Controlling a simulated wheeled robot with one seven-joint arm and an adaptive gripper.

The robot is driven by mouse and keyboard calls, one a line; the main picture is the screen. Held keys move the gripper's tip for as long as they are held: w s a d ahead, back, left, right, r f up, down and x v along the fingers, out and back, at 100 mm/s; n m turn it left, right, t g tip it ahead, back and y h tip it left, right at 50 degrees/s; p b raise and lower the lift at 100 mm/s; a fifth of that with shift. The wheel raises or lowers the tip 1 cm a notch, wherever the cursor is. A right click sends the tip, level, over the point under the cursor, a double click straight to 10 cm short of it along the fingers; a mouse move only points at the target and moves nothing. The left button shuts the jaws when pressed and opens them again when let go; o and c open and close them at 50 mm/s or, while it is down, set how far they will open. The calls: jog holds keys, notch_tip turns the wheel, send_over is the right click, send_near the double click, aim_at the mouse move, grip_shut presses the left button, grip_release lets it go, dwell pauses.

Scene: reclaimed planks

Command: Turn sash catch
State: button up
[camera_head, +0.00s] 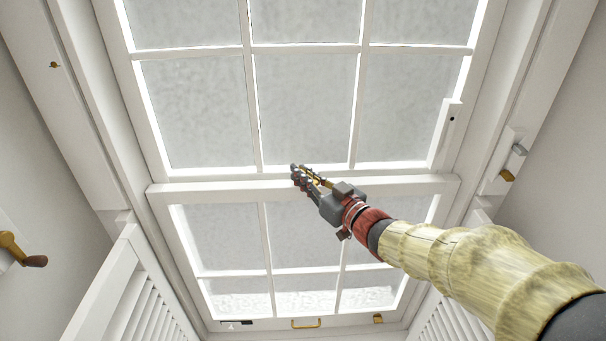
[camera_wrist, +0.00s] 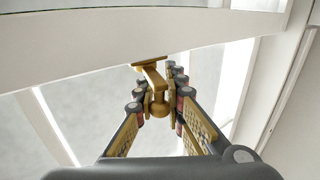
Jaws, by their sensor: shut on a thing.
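The sash catch (camera_wrist: 158,102) is a brass piece with a rounded knob, mounted on the white meeting rail (camera_wrist: 90,50) of the window. In the wrist view it stands between the two fingers of my gripper (camera_wrist: 160,95), which are shut on it. In the head view my gripper (camera_head: 305,176) reaches the meeting rail (camera_head: 240,187) near its middle, and the fingers largely hide the catch there. The catch's base touches the rail in the wrist view.
A brass lift handle (camera_head: 306,323) and a small brass fitting (camera_head: 378,319) sit at the bottom of the lower sash. White louvred shutters (camera_head: 135,300) flank the window. A brass crank with a brown grip (camera_head: 20,252) is on the left wall. Another brass fitting (camera_head: 507,175) is at right.

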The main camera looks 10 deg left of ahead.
jog(key=shift+f+t+h+b, duration=0.1)
jog(key=shift+t+h+b, duration=0.25)
jog(key=shift+b, duration=0.6)
grip_shut()
jog(key=m+t+h+b, duration=0.1)
jog(key=b, duration=0.2)
jog(key=shift+a+m, duration=0.15)
jog(key=shift+m, duration=0.15)
jog(key=m+t+h+b, duration=0.1)
jog(key=b, duration=0.3)
jog(key=h+b, duration=0.1)
jog(key=b, duration=0.3)
jog(key=shift+w+r+m+t+b, duration=0.2)
jog(key=shift+m+t+b, duration=0.15)
jog(key=shift+m, duration=0.05)
jog(key=o, duration=0.7)
grip_release()
jog(key=shift+f, duration=0.1)
jog(key=shift+c, duration=0.2)
jog(key=shift+s, duration=0.1)
jog(key=v, duration=1.2)
jog(key=shift+a, duration=0.1)
